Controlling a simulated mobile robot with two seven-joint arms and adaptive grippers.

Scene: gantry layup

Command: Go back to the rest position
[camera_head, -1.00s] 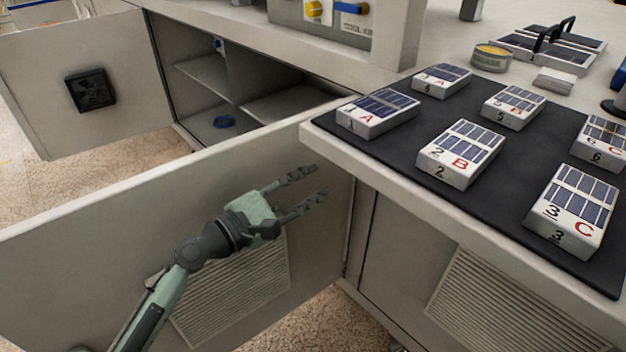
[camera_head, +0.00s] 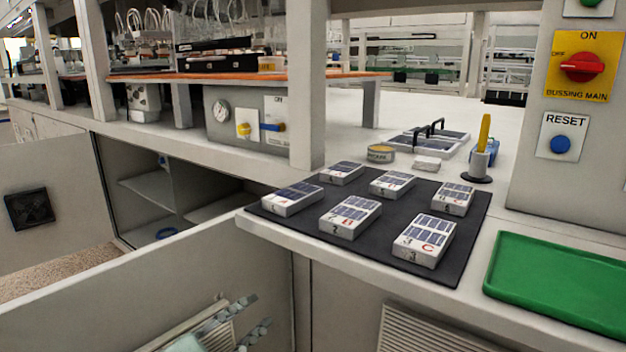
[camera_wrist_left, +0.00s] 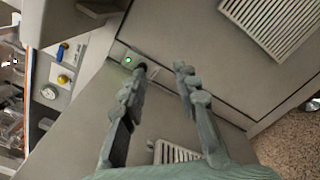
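My left gripper (camera_head: 246,322) shows at the bottom of the head view, in front of the open cabinet door (camera_head: 150,290). Its two fingers are spread with nothing between them. The left wrist view also shows the two fingers (camera_wrist_left: 160,80) apart and empty, with grey cabinet panels behind them. My right gripper is in neither view.
A black mat (camera_head: 375,259) with several labelled solar-cell blocks lies on the bench. A green tray (camera_head: 555,285) lies at the right, below a panel with a red switch (camera_head: 582,67). The open cabinet (camera_head: 150,190) stands behind the door.

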